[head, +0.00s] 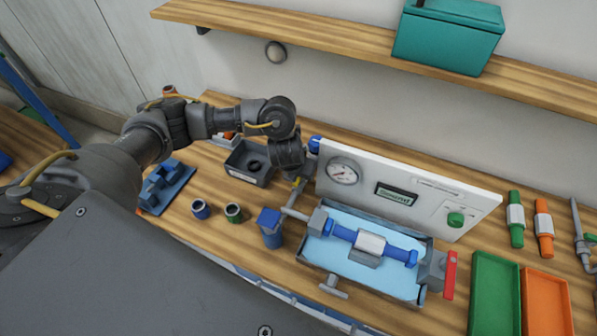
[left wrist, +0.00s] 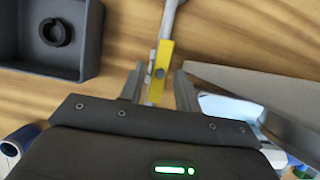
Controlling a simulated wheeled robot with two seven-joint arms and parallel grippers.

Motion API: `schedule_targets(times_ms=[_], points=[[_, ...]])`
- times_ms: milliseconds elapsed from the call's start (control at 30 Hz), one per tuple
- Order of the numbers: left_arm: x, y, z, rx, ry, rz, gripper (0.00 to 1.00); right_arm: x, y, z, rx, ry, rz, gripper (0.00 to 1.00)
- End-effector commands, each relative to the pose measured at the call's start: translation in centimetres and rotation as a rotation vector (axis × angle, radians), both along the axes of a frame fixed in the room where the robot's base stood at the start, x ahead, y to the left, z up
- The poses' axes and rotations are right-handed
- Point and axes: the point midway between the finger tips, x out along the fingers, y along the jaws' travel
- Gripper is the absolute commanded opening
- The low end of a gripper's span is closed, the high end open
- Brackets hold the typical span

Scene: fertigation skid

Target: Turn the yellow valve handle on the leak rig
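The leak rig has a white panel (head: 425,210) with a round gauge (head: 343,171), a small display and a green knob. A blue tray below it holds a blue pipe piece (head: 340,232) with a silver middle. The yellow valve handle (head: 297,182) is a small patch at the rig's left end, mostly hidden by my left gripper (head: 291,172). In the left wrist view, the yellow handle (left wrist: 161,60) reaches between the two fingers of my left gripper (left wrist: 158,88). The fingers are open, with a gap on both sides of the handle. My right gripper is not in view.
A dark bin (head: 248,165) with a black ring stands just left of the handle. A blue block (head: 270,227) and two small cups are in front. A red lever (head: 450,275) is at the rig's right end. Green and orange trays (head: 495,290) stand further right.

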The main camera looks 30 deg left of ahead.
Motion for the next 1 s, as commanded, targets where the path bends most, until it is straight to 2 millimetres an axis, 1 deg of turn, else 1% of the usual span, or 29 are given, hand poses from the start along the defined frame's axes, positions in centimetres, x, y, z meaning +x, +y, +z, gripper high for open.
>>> schedule_targets(times_ms=[267,367,467,567,600,800,1000], points=[[-0.1,0.0,0.0,0.001,0.002,-0.002,0.38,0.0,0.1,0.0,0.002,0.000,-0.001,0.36],[-0.2,-0.1,0.4,0.000,0.001,-0.003,0.38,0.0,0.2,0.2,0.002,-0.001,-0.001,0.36],[-0.5,-0.1,1.7,0.000,-0.001,-0.005,0.38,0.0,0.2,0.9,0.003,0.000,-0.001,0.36],[-1.2,-0.1,3.7,0.001,-0.003,-0.007,0.38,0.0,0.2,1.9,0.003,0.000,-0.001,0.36],[-1.4,-0.2,4.6,0.002,-0.005,-0.008,0.38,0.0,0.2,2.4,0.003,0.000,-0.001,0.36],[-3.0,-0.2,7.9,0.002,-0.003,-0.007,0.38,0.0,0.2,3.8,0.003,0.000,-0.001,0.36],[-3.9,-0.3,9.5,0.001,-0.001,-0.004,0.38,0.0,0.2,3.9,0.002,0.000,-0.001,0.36]])
